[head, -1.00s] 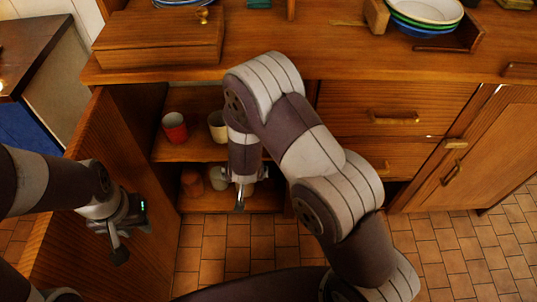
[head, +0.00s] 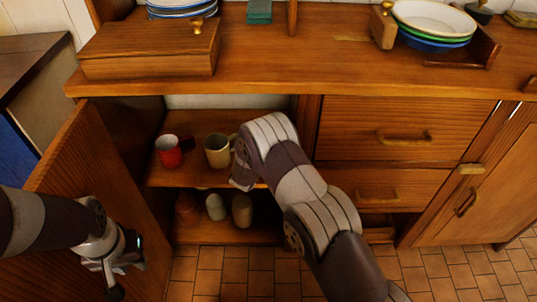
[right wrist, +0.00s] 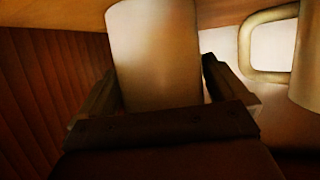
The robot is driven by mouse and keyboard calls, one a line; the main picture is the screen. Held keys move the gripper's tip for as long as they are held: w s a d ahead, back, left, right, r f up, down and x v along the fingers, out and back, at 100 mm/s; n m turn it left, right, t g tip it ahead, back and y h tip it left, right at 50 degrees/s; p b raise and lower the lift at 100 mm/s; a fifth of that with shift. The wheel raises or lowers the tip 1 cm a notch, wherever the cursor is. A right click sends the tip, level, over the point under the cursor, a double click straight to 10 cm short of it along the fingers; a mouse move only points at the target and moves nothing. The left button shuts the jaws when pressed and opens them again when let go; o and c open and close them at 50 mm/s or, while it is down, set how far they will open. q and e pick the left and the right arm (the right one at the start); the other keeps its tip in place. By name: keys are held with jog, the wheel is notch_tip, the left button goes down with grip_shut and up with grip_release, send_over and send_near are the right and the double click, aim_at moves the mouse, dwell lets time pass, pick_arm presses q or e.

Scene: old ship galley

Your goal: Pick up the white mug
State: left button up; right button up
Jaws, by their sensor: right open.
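A pale, whitish mug (right wrist: 158,50) stands between the two fingers of my right gripper (right wrist: 157,78) in the right wrist view. The fingers are open, with one on each side of it; contact cannot be told. In the head view my right forearm reaches into the open cupboard, and the right gripper is hidden. A cream mug (head: 217,152) with its handle to the right stands on the upper shelf, just left of my arm. My left gripper (head: 118,278) is beside the open door; its jaws are unclear.
A red mug (head: 168,152) stands on the upper shelf (head: 185,178). Several cups or jars stand on the lower shelf, including a whitish one (head: 215,206). The open door (head: 75,165) bounds the left. A mug handle (right wrist: 262,45) shows close by at right in the wrist view.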

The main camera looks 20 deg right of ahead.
jog(key=shift+w+r, duration=0.1)
jog(key=c, duration=0.9)
jog(key=shift+r, duration=0.1)
